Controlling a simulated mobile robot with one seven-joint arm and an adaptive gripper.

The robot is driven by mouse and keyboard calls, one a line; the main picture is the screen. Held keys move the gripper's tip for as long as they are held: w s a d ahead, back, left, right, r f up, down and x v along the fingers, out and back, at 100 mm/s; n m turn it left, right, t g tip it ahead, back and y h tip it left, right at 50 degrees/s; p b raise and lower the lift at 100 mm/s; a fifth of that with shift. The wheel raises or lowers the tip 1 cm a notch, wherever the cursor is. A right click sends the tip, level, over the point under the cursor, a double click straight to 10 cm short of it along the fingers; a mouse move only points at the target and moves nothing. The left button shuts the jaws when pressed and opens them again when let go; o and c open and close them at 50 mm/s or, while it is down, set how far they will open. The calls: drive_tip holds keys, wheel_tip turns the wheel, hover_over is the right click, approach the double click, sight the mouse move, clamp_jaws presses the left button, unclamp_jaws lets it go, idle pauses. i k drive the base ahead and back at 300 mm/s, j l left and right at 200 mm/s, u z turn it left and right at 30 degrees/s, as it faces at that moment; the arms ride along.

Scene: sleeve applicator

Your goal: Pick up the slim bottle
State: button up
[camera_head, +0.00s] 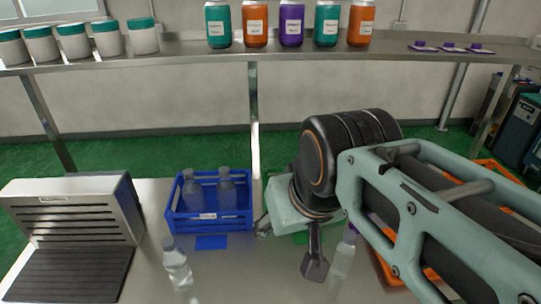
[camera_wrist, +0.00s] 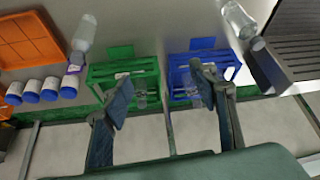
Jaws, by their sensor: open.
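One clear bottle (camera_head: 177,265) stands on the table in front of the blue crate, and it also shows at the wrist view's upper right (camera_wrist: 238,20). Bottles also stand in the blue crate (camera_head: 210,222) and the green crate (camera_wrist: 98,75). My gripper (camera_head: 288,246) is open and empty above the table, with its fingers (camera_wrist: 160,92) apart and touching no bottle.
An orange tray (camera_wrist: 28,40) lies right of the second bottle in the head view. Several white blue-lidded containers (camera_wrist: 50,88) stand near it. A slatted machine (camera_head: 85,215) fills the table's left. A shelf (camera_head: 200,47) with several jars runs behind. The front middle table is clear.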

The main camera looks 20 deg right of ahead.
sight(344, 255)
drive_tip(key=j+z, duration=0.1)
drive_tip(key=z, duration=1.95)
drive_tip(key=k+j, duration=0.4)
drive_tip(key=k, duration=0.2)
drive_tip(key=k+l, duration=0.1)
drive_tip(key=k+z, duration=0.05)
drive_tip(key=k, duration=0.05)
